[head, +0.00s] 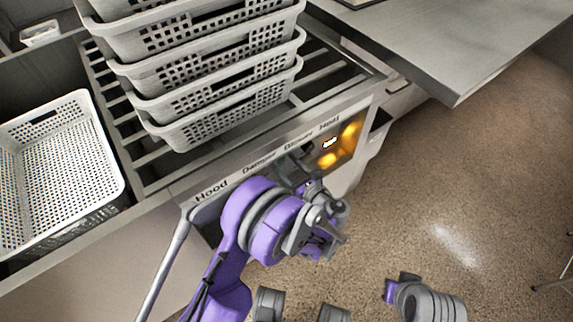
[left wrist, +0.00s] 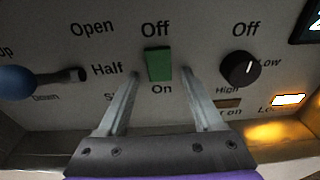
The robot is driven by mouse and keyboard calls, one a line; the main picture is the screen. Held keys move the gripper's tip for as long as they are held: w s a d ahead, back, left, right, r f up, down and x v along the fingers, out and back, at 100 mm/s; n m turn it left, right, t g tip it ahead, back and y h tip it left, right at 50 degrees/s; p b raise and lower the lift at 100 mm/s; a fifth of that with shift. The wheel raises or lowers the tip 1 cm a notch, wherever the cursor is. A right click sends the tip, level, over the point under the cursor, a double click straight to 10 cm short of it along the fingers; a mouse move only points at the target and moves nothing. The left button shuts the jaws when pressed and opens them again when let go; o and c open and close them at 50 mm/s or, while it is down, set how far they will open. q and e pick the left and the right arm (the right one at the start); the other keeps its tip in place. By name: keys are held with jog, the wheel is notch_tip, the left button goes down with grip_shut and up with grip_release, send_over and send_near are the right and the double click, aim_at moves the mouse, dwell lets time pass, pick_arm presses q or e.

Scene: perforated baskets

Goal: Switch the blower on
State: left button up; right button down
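The blower switch is a green rocker (left wrist: 159,65) on the control panel in the left wrist view, with "Off" above it and "On" below. I cannot tell which way it is tipped. My left gripper (left wrist: 161,74) is open, with one finger on each side of the switch and nothing held between them. I cannot tell whether the fingers touch the panel. In the head view my left arm reaches the front panel (head: 234,181), near the "Blower" label, and hides part of the controls. My right gripper does not show.
A blue-knobbed lever (left wrist: 17,81) is at the left. Stacked perforated baskets (head: 225,115) stand on the slatted rack, another basket (head: 60,150) at left. A metal table (head: 450,45) is at upper right.

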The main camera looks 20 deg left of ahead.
pick_arm(q)
jog(key=p+v, duration=0.1)
jog(key=v, duration=0.9)
jog(key=shift+s+d, duration=0.3)
